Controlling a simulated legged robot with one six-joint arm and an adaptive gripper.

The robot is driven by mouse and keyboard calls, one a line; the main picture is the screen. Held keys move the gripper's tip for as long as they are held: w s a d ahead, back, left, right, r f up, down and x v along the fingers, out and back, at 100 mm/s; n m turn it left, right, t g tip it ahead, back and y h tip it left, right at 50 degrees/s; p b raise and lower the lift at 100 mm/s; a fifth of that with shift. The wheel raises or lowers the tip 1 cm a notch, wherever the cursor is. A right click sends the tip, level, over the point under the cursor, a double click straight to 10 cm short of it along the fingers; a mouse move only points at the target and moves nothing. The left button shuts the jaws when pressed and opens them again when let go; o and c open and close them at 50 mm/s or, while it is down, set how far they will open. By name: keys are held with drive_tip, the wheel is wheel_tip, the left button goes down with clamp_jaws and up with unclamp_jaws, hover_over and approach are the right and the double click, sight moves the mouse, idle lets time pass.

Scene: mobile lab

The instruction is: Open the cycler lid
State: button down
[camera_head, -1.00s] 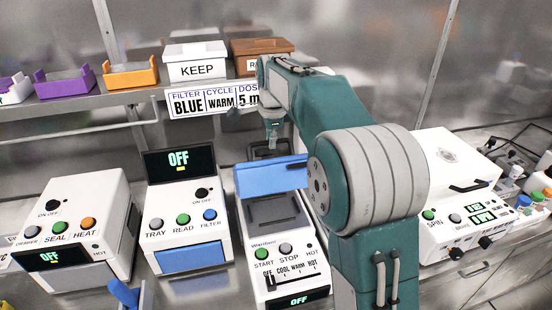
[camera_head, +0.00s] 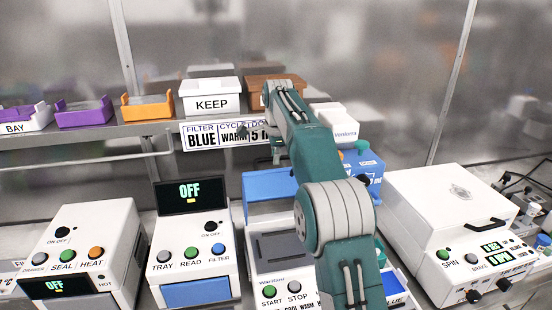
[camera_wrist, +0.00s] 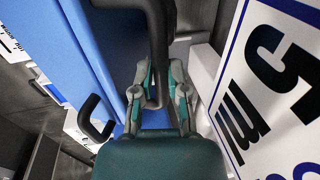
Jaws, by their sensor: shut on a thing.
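The cycler (camera_head: 256,262) is the white machine with START and STOP buttons in the middle of the head view. Its blue lid (camera_head: 268,184) stands raised at the back, and the dark recessed plate (camera_head: 275,246) in front of it is uncovered. In the wrist view the blue lid (camera_wrist: 85,50) fills the left side. My gripper (camera_wrist: 157,95) is shut on the dark lid handle (camera_wrist: 157,45), with the bar between its fingers. In the head view my arm hides the cycler's right side, and the grip is hard to make out.
A shelf with a KEEP box (camera_head: 210,97) and a hanging sign (camera_head: 215,134) is behind the cycler; the sign is close at right in the wrist view (camera_wrist: 270,90). A reader (camera_head: 195,250) stands left, and a white SPIN machine (camera_head: 450,220) stands right.

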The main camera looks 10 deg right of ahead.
drive_tip(key=shift+r, duration=0.1)
drive_tip(key=c, duration=0.7)
unclamp_jaws()
drive_tip(key=shift+o, duration=0.2)
wheel_tip(320, 180, up, 7)
drive_tip(key=s, duration=0.1)
drive_tip(key=shift+s, duration=0.15)
drive_tip(key=shift+a+r, duration=0.1)
